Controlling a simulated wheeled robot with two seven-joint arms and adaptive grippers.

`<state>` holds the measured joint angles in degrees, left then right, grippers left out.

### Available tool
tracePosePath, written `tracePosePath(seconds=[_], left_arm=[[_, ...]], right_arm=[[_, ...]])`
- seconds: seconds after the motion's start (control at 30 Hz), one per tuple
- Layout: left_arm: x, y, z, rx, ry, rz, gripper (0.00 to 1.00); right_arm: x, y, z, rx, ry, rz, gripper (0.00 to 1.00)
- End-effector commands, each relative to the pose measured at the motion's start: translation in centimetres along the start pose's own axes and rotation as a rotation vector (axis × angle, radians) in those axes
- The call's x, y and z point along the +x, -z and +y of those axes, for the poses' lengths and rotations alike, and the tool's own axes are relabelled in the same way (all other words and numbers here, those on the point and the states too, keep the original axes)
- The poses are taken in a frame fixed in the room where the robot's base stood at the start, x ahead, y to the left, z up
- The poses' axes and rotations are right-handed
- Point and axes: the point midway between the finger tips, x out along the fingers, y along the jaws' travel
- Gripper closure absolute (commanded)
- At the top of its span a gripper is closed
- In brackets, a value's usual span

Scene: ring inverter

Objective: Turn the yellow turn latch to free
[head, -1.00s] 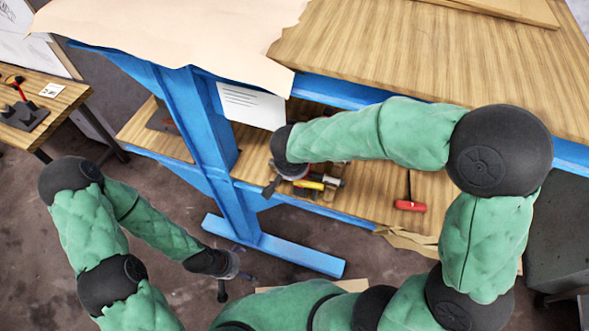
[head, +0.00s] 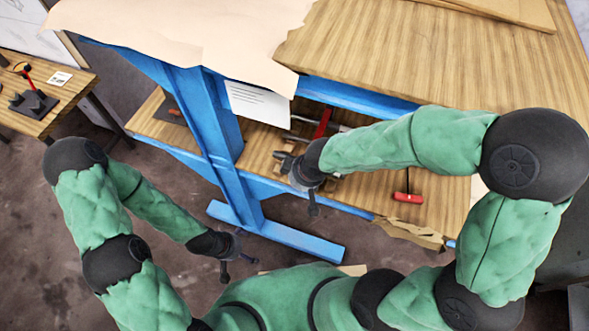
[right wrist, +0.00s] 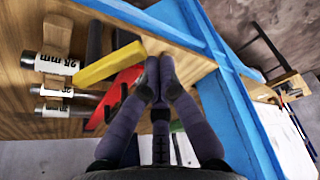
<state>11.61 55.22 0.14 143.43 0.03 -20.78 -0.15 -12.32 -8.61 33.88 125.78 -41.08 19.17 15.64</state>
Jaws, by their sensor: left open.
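The yellow turn latch (right wrist: 108,65) shows in the right wrist view as a slanted yellow bar beside a red bar (right wrist: 122,92) above the wooden shelf. My right gripper (right wrist: 160,68) has its fingertips together just beside the bar's right end. No part of the bar shows between the fingers; I cannot tell whether they touch it. In the head view, my right gripper (head: 302,178) is at the lower shelf and the latch is hidden by it. My left gripper (head: 237,270) is open and empty, low over the floor, away from the bench.
The blue bench frame (head: 218,130) has a post left of my right gripper. Metal cylinders marked 25 mm (right wrist: 52,64) lie beside the latch. A red-handled tool (head: 408,197) lies on the lower shelf (head: 440,185). A white sheet (head: 258,103) hangs from the bench.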

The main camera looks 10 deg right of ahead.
Motion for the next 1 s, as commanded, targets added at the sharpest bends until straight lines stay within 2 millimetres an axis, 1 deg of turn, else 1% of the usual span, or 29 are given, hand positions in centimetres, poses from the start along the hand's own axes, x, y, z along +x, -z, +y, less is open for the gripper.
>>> tracePosePath(seconds=[0.03, 0.1, 0.3, 0.43, 0.7, 1.0], left_arm=[[-1.4, 0.0, 0.5, 0.0, 0.0, 0.0, 0.0], [-2.3, -0.1, 0.8, 0.0, 0.0, 0.0, 0.0], [-4.0, -0.1, 1.4, 0.0, 0.0, 0.0, 0.0], [-4.7, -0.2, 1.7, 0.0, 0.0, 0.0, 0.0], [-5.3, -0.2, 1.9, 0.0, 0.0, 0.0, 0.0], [-5.5, -0.2, 1.9, 0.0, 0.0, 0.0, 0.0]], right_arm=[[-0.7, -0.2, -0.1, -0.036, 0.016, -0.005, 1.0], [-0.8, -0.6, -0.2, -0.094, 0.037, -0.006, 1.0], [-0.9, -1.6, -0.4, -0.239, 0.087, -0.005, 1.0], [-0.9, -2.1, -0.4, -0.306, 0.109, -0.003, 1.0], [-1.0, -2.6, -0.3, -0.302, 0.105, 0.0, 1.0], [-1.0, -2.8, -0.3, -0.302, 0.105, -0.001, 1.0]])
